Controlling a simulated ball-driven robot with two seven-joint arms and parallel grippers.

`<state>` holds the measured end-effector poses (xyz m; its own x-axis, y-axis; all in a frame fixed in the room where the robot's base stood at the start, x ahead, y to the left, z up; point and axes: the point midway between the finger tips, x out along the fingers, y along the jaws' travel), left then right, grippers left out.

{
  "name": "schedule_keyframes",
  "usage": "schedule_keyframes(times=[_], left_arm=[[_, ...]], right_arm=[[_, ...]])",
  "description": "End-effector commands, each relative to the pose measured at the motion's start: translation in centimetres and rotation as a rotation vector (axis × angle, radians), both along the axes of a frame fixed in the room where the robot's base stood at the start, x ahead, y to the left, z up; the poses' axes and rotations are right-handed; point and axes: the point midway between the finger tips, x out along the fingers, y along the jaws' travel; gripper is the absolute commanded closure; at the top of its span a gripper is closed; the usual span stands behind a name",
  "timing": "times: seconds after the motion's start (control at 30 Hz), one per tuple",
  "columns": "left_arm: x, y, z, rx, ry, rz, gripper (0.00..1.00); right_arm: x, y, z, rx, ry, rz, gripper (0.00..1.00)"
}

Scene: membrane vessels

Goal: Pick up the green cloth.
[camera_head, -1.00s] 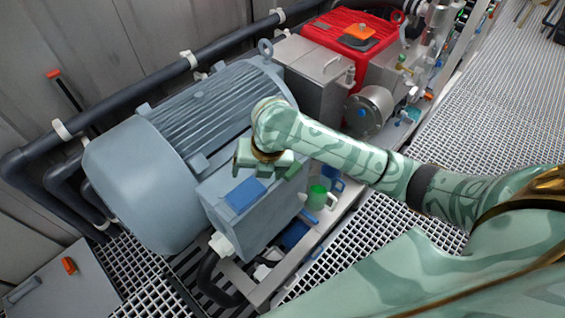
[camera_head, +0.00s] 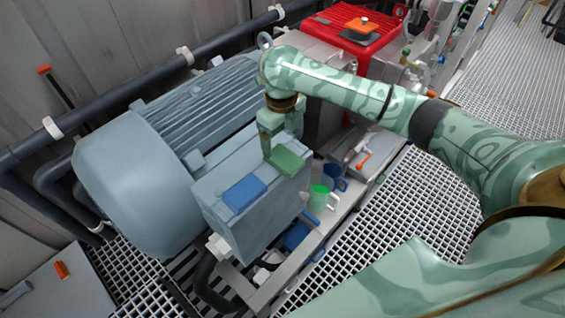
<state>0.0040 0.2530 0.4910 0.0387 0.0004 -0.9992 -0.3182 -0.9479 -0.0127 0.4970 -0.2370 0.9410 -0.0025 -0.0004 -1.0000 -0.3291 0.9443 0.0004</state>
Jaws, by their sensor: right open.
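The green cloth (camera_head: 288,160) is a small folded pad lying on top of the grey box on the side of the large motor. My right gripper (camera_head: 281,142) hangs over the box with its jaws apart, pointing down at the green cloth. One finger overlaps the cloth's left edge in the picture; I cannot tell whether it touches. Nothing shows between the fingers apart from the cloth beneath. My left gripper is out of view.
A blue cloth (camera_head: 245,193) lies on the same grey box (camera_head: 250,228), nearer me. A green mug (camera_head: 319,199) and a blue mug (camera_head: 335,177) stand low beside it. The grey motor (camera_head: 150,185) rises at left. A red unit (camera_head: 345,22) stands behind my arm.

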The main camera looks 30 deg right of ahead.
Motion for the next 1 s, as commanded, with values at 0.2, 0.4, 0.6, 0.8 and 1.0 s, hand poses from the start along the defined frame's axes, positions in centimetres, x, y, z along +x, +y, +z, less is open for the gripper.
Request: schedule_keyframes(times=[0.2,0.4,0.6,0.8,1.0], left_arm=[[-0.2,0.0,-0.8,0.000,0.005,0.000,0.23],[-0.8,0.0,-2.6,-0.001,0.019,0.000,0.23],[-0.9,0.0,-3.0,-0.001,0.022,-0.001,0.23],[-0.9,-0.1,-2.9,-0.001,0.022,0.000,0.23],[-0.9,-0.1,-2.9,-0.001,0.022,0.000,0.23]], right_arm=[[-0.2,0.1,-1.6,0.001,0.001,0.000,0.18],[-0.8,0.2,-5.0,0.002,0.004,0.000,0.18],[-0.7,0.2,-5.9,0.001,-0.003,0.000,0.18],[-0.7,0.1,-5.8,0.001,-0.003,0.000,0.43],[-0.7,0.1,-5.8,0.001,-0.003,0.000,0.70]])
